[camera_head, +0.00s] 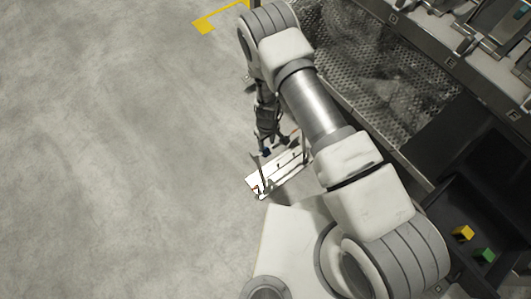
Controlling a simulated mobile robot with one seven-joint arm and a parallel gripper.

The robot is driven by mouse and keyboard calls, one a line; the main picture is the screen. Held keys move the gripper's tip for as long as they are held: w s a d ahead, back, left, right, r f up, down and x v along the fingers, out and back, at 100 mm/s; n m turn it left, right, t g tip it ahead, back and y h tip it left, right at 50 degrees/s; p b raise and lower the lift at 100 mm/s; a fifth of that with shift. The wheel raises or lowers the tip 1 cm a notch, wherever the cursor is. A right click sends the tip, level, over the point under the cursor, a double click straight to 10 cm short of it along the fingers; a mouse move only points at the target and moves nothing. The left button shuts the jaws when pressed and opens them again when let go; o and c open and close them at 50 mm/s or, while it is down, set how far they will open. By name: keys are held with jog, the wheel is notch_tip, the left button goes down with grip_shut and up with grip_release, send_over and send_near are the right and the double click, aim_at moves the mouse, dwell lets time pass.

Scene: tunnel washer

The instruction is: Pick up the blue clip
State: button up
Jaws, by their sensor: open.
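A small dark blue piece (266,152), which looks like the blue clip, shows at the far-left edge of a small white tray or panel (284,177). My gripper (265,143) is dark and points down just above that piece. It is open. The picture is too small to tell whether its fingers touch the blue piece or stand around it. My own arm covers the area right of the tray.
A yellow block (463,233) and a green block (484,255) lie in a dark bin (452,199) at the lower right. A perforated metal machine surface (417,80) runs along the upper right. The grey floor (110,150) at left is clear, with yellow marking (212,18).

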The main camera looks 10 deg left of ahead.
aim_at(268, 153)
jog(key=f+b, duration=0.1)
jog(key=f, duration=0.3)
jog(key=f+b, duration=0.1)
jog(key=f, duration=0.2)
jog(key=shift+s+d+b, duration=0.25)
jog(key=shift+s+b, duration=0.05)
grip_shut()
